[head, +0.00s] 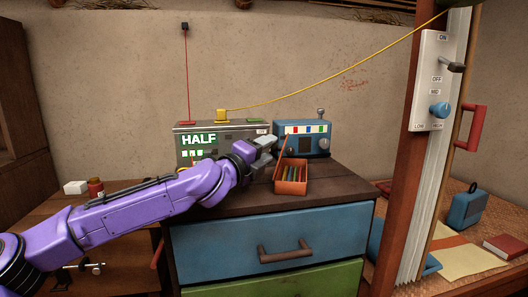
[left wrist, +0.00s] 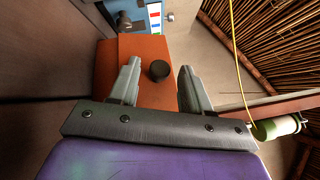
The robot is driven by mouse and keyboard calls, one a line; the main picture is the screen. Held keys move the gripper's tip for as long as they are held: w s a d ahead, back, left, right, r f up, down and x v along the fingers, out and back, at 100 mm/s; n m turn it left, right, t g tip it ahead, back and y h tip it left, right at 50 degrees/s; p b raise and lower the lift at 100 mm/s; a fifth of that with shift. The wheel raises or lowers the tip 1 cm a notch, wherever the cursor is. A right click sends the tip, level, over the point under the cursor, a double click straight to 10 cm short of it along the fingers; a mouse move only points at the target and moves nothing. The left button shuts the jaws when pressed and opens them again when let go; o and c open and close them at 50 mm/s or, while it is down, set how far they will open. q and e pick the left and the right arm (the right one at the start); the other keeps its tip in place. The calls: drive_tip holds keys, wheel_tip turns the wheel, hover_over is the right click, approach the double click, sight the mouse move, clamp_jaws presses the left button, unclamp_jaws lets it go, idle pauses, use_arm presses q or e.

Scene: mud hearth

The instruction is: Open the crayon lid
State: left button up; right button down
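The orange crayon box (head: 291,187) stands on the dark top of the drawer cabinet, with several crayons showing inside. Its orange lid (head: 282,153) is raised at the left side of the box, steeply tilted. In the left wrist view the lid (left wrist: 108,70) fills the middle, with a round dark knob (left wrist: 159,71) on it. My left gripper (head: 269,144) is beside the raised lid; in the left wrist view its fingers (left wrist: 160,78) are apart, one on each side of the knob, with gaps showing. My right gripper is not in view.
A grey box marked HALF (head: 198,140) and a blue box with coloured squares (head: 318,144) stand behind the crayon box. A yellow cord (head: 345,70) runs overhead. A wooden post (head: 397,140) rises at right. The cabinet top (head: 345,176) right of the crayon box is clear.

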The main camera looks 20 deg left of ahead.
use_arm(q)
drive_tip(key=s+d+r+p, duration=0.1)
drive_tip(key=s+d+r, duration=0.1)
drive_tip(key=s+r, duration=0.4)
drive_tip(key=s+d+r+p, duration=0.1)
drive_tip(key=s+d+r, duration=0.1)
drive_tip(key=s+r, duration=0.5)
drive_tip(key=shift+d, duration=0.4)
